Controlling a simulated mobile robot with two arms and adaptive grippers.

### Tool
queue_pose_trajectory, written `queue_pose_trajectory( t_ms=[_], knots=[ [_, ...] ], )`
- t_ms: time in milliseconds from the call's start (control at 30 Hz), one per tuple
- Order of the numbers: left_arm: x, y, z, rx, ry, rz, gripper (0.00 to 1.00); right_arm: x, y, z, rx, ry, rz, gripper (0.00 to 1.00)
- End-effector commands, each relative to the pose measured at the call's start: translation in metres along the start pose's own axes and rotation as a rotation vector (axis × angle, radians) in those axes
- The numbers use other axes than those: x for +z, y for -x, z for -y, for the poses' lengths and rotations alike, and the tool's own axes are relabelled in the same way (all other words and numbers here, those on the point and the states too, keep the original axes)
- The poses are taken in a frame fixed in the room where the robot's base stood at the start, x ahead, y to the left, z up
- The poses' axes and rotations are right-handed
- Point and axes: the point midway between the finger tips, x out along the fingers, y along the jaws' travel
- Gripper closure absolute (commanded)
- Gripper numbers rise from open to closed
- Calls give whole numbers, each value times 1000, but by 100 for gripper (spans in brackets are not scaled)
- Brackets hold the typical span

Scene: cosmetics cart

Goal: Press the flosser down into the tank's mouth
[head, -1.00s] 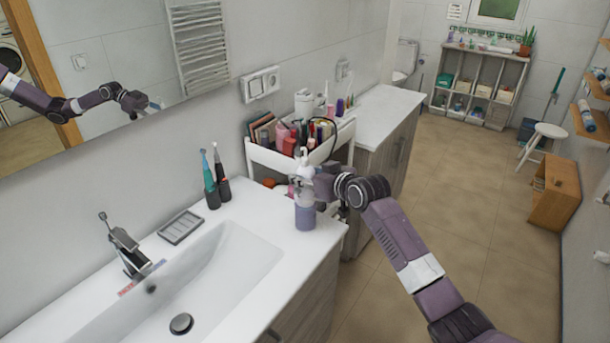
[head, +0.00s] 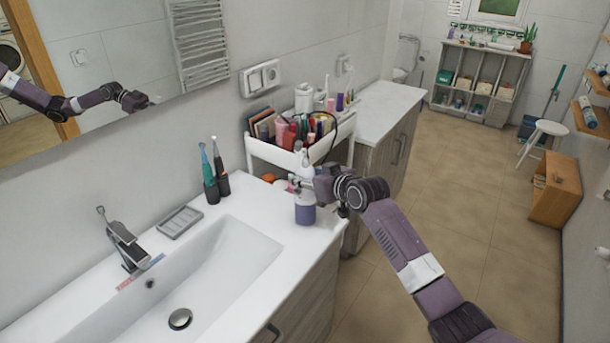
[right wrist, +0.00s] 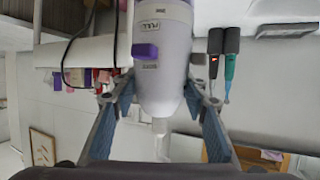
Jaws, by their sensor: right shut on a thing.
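The flosser (head: 306,174) is a white upright body with its nozzle at the top. It stands at the right end of the sink counter. In the right wrist view the flosser (right wrist: 165,70) shows upside down, with a purple button and its nozzle towards me. My right gripper (head: 310,183) is shut on the flosser's body from the right; its fingers lie on both sides of it in the wrist view (right wrist: 160,104). The purple tank (head: 305,213) stands on the counter right below the flosser. Whether the flosser is fully seated in its mouth I cannot tell. My left gripper is not in view.
A white cart (head: 262,152) full of cosmetics stands just behind the tank. Two electric toothbrushes (head: 214,180) and a soap dish (head: 180,222) are to the left, by the sink basin (head: 215,265). The counter's edge is close to the tank's right.

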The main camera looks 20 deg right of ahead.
Motion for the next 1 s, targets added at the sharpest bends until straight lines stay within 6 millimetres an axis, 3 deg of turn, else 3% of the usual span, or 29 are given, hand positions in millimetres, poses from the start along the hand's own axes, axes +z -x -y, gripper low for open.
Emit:
queue_pose_trajectory(
  t_ms=[200, 567, 767, 1000],
  knots=[
    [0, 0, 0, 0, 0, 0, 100, -1, 0, 0, 0, 0, -2, 39],
    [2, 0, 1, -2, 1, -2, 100, 1, 3, 0, 0, 0, 1, 39],
    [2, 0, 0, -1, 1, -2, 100, 0, 24, -1, 1, 1, 0, 39],
    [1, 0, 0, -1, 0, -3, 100, 0, 65, -1, 1, 3, -1, 39]
  ],
)
